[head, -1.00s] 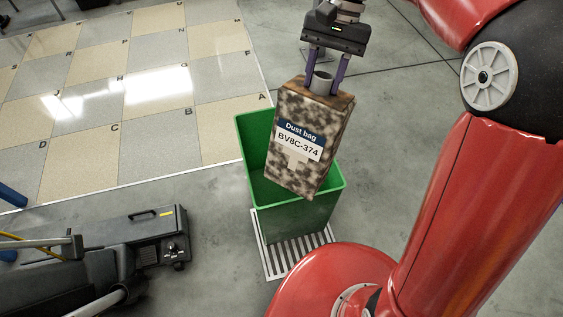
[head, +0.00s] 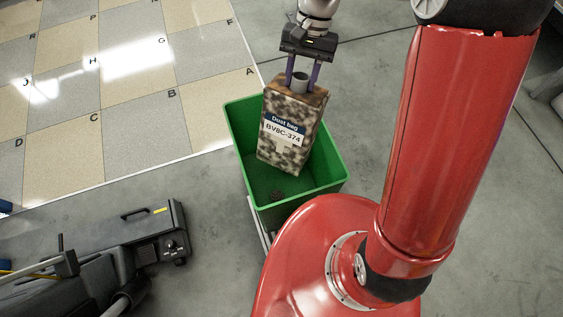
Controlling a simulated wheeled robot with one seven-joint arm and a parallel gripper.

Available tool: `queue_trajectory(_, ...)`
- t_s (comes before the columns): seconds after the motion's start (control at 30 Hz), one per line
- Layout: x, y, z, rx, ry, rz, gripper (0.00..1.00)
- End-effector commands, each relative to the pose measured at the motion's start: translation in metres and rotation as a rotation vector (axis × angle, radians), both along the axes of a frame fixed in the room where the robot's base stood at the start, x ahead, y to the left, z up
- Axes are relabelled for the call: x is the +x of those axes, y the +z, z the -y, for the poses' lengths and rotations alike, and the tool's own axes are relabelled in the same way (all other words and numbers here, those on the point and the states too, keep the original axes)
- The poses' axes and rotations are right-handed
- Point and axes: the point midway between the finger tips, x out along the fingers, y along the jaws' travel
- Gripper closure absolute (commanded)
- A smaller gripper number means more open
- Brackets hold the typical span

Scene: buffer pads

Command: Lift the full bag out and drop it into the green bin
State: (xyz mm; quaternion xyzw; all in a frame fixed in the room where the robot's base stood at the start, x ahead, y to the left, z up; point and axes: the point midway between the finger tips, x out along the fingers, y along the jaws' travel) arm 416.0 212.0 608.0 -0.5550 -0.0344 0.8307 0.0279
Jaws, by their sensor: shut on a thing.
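The full dust bag (head: 290,128) is a mottled brown and cream block with a blue and white label reading "Dust bag BV8C-374". My gripper (head: 301,80) is shut on the grey collar at the bag's top, and the bag hangs from it slightly tilted. The green bin (head: 320,192) stands open on the floor. The bag overlaps the bin's opening in the head view, and part of the bin's inside floor shows below it. I cannot tell exactly how far the bag's bottom is above or below the rim.
A dark floor machine (head: 125,245) with a hose and handle stands at the lower left. A tiled floor area (head: 130,80) with lettered squares lies at the upper left. Grey concrete (head: 375,75) to the right of the bin is clear. My red arm fills the right side.

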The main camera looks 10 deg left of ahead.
Motion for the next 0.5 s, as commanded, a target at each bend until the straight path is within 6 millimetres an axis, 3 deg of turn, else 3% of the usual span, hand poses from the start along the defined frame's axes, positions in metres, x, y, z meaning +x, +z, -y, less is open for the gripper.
queue_trajectory(0.5, 0.0, -0.051, 0.0, 0.001, -0.001, 0.0, 1.0)
